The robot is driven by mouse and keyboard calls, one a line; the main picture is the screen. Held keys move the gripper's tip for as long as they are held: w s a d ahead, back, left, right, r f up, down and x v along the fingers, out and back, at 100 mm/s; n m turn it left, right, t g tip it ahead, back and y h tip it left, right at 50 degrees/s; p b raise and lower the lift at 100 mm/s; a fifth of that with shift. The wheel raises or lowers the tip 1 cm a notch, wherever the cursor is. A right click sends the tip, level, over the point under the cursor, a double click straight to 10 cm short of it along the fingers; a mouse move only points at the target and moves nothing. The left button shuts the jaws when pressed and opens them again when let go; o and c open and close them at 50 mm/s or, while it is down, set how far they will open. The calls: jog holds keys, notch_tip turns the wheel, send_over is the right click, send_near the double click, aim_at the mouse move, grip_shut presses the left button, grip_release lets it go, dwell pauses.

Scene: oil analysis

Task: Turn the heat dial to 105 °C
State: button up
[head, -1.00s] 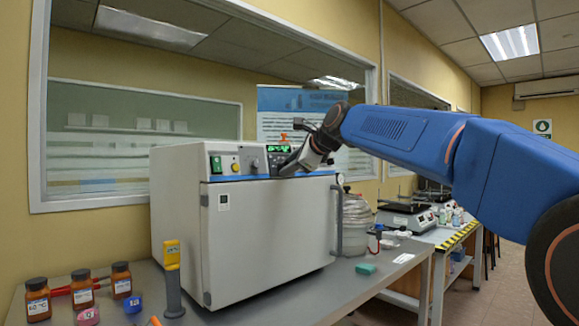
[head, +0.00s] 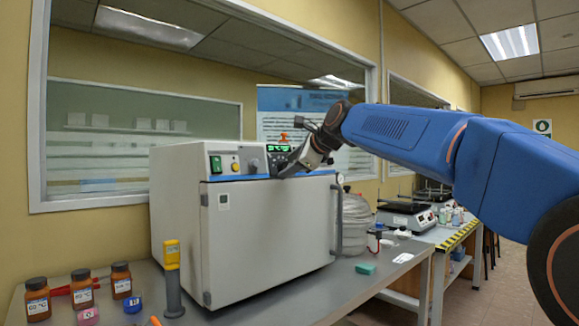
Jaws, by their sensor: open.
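The white oven (head: 265,240) stands on the grey bench with its door shut. My gripper (head: 283,172) is at the right part of this panel, just below the display. It is open, its fingers pointing left toward the panel. The gripper and wrist cover the panel's right part, so the heat dial there and any contact with it cannot be made out.
Several brown bottles (head: 82,289) stand at the bench's left, by a yellow-and-grey handheld device (head: 173,279). A green block (head: 365,268) lies on the bench's right part.

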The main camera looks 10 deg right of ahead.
jog(key=v, duration=1.7)
jog(key=shift+s+f, duration=0.1)
jog(key=s+d+f+n+g+h, duration=0.2)
jog(key=s+f+n, duration=0.4)
jog(key=s+f, duration=0.5)
jog(key=s+d+f+n+g+h, duration=0.2)
jog(key=s+d+f+n, duration=0.3)
jog(key=f, duration=1.9)
jog(key=s+d+f+n+g+h, duration=0.2)
jog(key=s+f+n, duration=0.7)
jog(key=s+f, duration=0.7)
notch_tip(320, 180, down, 3)
jog(key=d+g, duration=0.1)
jog(key=d, duration=0.1)
jog(key=shift+s+d+r, duration=0.2)
jog(key=shift+s+d, duration=0.05)
jog(key=shift+s, duration=0.1)
